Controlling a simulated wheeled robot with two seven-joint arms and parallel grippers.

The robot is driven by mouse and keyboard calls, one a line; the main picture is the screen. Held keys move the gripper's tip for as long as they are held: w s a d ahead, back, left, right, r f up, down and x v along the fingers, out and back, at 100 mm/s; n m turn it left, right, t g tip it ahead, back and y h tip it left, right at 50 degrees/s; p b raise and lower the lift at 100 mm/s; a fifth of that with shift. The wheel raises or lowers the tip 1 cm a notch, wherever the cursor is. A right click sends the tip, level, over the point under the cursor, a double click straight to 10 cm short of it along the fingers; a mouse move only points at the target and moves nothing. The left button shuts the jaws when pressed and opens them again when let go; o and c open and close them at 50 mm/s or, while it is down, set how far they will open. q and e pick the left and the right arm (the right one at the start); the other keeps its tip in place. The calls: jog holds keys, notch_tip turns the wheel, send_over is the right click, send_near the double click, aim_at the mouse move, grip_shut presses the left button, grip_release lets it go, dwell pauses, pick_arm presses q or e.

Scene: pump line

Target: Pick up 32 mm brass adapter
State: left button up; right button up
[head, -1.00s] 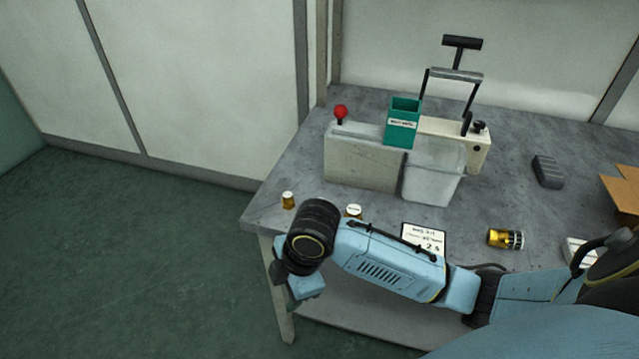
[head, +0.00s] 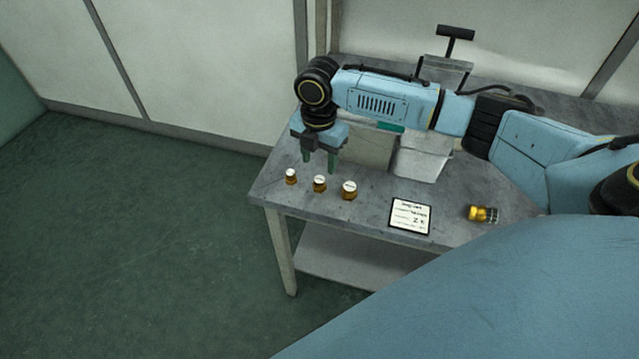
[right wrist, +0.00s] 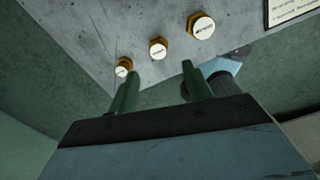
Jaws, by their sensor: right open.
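Three brass adapters with white round tops stand in a row near the left front of the table: a small one (head: 291,176), a middle one (head: 320,183) and a large one (head: 349,190). In the right wrist view the small (right wrist: 124,67), middle (right wrist: 158,47) and large (right wrist: 201,26) adapters also show. Their marks are too small to read, so I cannot tell which is 32 mm. My right gripper (head: 319,164) is open and empty, its fingers pointing down above and behind the row. My left gripper is out of view.
A card in a black frame (head: 410,216) lies right of the adapters, with a yellow and black fitting (head: 483,214) beyond it. A pale block (head: 362,148) and a translucent bin (head: 422,160) stand behind, partly hidden by my right arm. The table's left and front edges are close to the adapters.

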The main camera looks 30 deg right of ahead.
aim_at(320, 179)
jog(key=f, duration=0.3)
jog(key=f+b, duration=0.1)
jog(key=f, duration=0.3)
jog(key=shift+w+d+f, duration=0.15)
jog(key=shift+d+f, duration=0.05)
jog(key=shift+c, duration=0.3)
jog(key=c, duration=1)
jog(key=shift+r, duration=0.15)
